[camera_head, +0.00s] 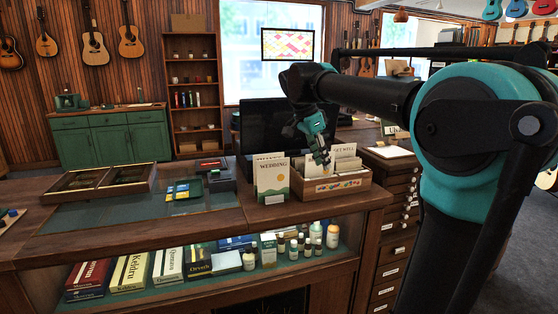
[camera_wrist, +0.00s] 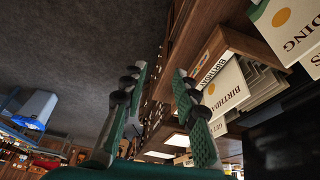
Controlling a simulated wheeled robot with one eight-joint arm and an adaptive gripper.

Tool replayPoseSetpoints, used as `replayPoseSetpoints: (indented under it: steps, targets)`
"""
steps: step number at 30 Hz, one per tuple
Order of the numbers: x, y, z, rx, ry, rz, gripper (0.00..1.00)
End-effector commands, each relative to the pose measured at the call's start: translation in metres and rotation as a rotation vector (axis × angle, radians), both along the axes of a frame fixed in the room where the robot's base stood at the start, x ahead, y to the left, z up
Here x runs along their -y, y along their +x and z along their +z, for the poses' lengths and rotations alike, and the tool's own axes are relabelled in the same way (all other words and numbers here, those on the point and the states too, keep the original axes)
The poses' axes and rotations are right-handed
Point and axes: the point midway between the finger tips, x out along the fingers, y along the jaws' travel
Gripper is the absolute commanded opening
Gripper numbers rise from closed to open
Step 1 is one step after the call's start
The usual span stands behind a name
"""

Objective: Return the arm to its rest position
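My arm reaches in from the right side of the head view, dark with teal covers. My gripper (camera_head: 322,158) hangs just above or in front of the wooden card box (camera_head: 334,186) on the counter. I cannot tell whether it touches the cards. In the wrist view my gripper (camera_wrist: 160,74) has its two green fingers apart, with a clear gap and nothing between them. The box and its birthday cards (camera_wrist: 226,92) lie to the right of the fingers there.
A wedding card (camera_head: 271,180) stands on the counter beside the box. A dark monitor (camera_head: 262,127) is behind. A card terminal (camera_head: 217,174), a small yellow-and-blue tray (camera_head: 184,190) and a wooden display tray (camera_head: 100,181) sit left. A drawer cabinet (camera_head: 396,205) stands right of the counter.

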Motion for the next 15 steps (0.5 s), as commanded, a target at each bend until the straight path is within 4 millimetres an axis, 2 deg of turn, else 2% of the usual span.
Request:
replayPoseSetpoints:
  steps: [8, 11, 15]
  targets:
    - [0.014, -0.013, -0.05, -0.032, 0.033, 0.155, 0.29]
    - [0.02, -0.022, -0.076, -0.044, 0.048, 0.236, 0.29]
    - [0.032, -0.042, -0.124, -0.057, 0.07, 0.388, 0.29]
